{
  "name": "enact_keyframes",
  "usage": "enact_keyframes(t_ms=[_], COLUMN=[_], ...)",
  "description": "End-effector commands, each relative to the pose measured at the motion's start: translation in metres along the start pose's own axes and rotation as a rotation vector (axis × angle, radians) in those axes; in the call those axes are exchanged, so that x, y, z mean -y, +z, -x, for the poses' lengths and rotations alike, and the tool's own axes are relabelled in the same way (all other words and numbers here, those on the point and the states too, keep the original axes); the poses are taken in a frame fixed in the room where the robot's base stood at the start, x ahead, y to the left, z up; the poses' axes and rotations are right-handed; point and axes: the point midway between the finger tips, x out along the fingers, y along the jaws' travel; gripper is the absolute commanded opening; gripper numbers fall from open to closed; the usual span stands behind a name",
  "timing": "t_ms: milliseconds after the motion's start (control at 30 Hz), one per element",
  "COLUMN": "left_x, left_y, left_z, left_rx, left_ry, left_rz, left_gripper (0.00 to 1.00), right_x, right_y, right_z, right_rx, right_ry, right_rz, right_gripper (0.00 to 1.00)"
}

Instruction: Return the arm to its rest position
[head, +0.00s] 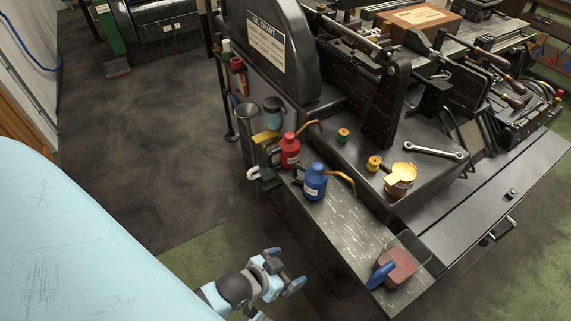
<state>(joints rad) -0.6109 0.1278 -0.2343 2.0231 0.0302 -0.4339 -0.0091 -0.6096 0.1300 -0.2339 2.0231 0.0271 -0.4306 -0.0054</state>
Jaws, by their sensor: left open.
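My left gripper (288,268) is low in the head view, left of the machine's front shelf. Its two blue-tipped fingers are apart, with nothing visible between them. My left arm (222,296) comes in light blue and grey from the lower left, bent, with much of it hidden. The gripper appears over the green and dark floor and apart from the shelf. My right gripper and right arm are not in view.
The dark caster machine (345,80) fills the right side. A wrench (432,150) lies behind. The floor (150,150) at left is clear.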

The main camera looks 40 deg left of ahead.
Motion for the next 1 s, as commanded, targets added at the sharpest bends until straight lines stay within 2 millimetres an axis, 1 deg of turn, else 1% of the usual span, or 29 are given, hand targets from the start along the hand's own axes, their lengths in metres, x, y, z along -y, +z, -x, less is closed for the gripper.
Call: enact_keyframes(t_ms=[167, 267, 367, 600, 667, 733, 1000], left_x=[0.0, 0.0, 0.0, -0.001, -0.001, 0.0, 0.0], left_y=[-0.003, -0.012, -0.029, -0.085, -0.094, -0.1, -0.101], left_z=[0.001, 0.008, 0.021, 0.061, 0.068, 0.072, 0.073], left_rx=[-0.002, -0.004, -0.006, -0.02, -0.024, -0.028, -0.03], left_ry=[-0.001, -0.002, -0.004, -0.012, -0.013, -0.016, -0.017], left_rz=[-0.001, -0.003, -0.008, -0.026, -0.03, -0.035, -0.037], left_gripper=[0.91, 0.91, 0.91, 0.91, 0.91, 0.91, 0.91], right_x=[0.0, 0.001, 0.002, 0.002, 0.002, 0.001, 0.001], right_y=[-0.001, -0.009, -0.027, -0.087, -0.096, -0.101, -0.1], right_z=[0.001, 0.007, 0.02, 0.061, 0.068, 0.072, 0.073], right_rx=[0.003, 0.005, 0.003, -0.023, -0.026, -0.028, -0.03], right_ry=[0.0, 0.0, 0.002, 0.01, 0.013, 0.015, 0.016], right_rz=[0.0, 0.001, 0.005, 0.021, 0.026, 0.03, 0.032], right_gripper=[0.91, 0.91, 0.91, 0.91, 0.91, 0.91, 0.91])
